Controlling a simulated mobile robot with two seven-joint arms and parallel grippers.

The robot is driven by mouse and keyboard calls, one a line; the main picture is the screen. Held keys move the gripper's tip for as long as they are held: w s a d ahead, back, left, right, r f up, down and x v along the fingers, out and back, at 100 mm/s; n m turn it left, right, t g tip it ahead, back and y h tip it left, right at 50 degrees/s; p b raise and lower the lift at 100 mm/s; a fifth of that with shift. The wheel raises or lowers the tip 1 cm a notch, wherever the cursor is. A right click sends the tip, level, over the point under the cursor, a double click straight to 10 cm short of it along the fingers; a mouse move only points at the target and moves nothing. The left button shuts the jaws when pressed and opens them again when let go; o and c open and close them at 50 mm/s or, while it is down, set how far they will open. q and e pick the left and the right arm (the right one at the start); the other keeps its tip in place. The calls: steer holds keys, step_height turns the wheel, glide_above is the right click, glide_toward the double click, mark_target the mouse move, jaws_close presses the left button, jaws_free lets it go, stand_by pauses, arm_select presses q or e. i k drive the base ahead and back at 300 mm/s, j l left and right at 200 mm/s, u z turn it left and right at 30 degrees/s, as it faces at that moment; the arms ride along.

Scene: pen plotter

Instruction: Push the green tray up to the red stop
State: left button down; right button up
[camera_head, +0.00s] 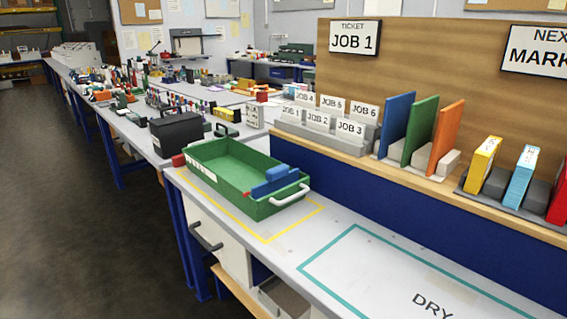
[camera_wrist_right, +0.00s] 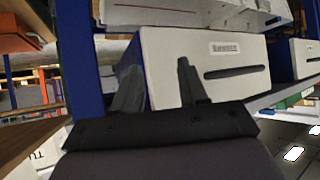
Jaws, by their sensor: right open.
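The green tray (camera_head: 232,194) sits on the white bench top, mostly inside a yellow outline (camera_head: 266,241). It has a white handle (camera_head: 290,196) on its near right end and a blue block (camera_head: 275,181) at that same end. A small red block, the red stop (camera_head: 179,160), is at the tray's far left end. I cannot tell if they touch. My right gripper (camera_wrist_right: 159,66) shows in the right wrist view with its two dark fingers apart and nothing between them. Neither gripper shows in the head view, and the tray is not in the wrist view.
A teal outline marked DRY (camera_head: 350,232) lies on clear bench to the right. A raised shelf (camera_head: 300,158) with job tickets and coloured boards runs behind the tray. A black box (camera_head: 177,135) stands beyond the stop. A white drawer unit (camera_wrist_right: 225,60) faces the right gripper.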

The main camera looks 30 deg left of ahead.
mark_target(232, 168)
steer(key=j+z, duration=0.35)
steer(key=j, duration=0.4)
steer(key=j+z, duration=0.3)
steer(key=j, duration=0.45)
